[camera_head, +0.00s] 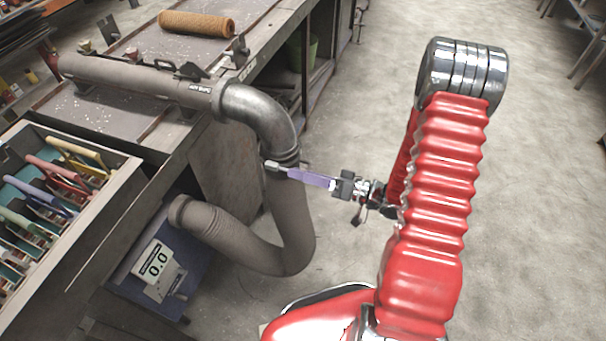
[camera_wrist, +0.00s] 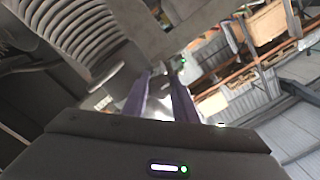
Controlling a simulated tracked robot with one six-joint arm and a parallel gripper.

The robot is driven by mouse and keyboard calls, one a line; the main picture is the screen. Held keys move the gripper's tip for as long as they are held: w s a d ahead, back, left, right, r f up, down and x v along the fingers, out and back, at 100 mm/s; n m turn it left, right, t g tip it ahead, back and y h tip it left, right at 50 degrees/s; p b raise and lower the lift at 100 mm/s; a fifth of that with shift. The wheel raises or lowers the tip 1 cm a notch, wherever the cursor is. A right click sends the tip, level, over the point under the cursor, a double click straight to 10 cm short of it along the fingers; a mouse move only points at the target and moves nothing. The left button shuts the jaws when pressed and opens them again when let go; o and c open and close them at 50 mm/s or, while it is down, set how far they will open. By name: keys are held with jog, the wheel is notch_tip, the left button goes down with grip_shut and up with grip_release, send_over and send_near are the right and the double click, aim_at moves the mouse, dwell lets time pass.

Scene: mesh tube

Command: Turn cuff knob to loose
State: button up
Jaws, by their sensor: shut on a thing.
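The cuff (camera_head: 287,158) is a dark band where the metal elbow pipe (camera_head: 262,108) meets the grey flexible hose (camera_head: 292,215). My gripper (camera_head: 287,171) reaches in from the right with its purple fingers at the cuff. It is shut on the cuff knob, which is small and mostly hidden by the fingertips in the head view. In the wrist view the two purple fingers of my gripper (camera_wrist: 165,78) point up to the cuff, and the knob between them cannot be made out clearly. The knob's setting cannot be read.
A workbench (camera_head: 110,110) carries the long pipe and an orange-brown mesh tube (camera_head: 196,23). A rack of coloured-handled tools (camera_head: 60,190) stands at left.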

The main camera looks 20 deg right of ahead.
jog(key=shift+w+d, duration=0.1)
jog(key=shift+d, duration=0.05)
jog(key=o, duration=1)
jog(key=shift+o, duration=0.2)
jog(key=v, duration=1.3)
jog(key=shift+s+d, duration=0.25)
jog(key=shift+s, duration=0.05)
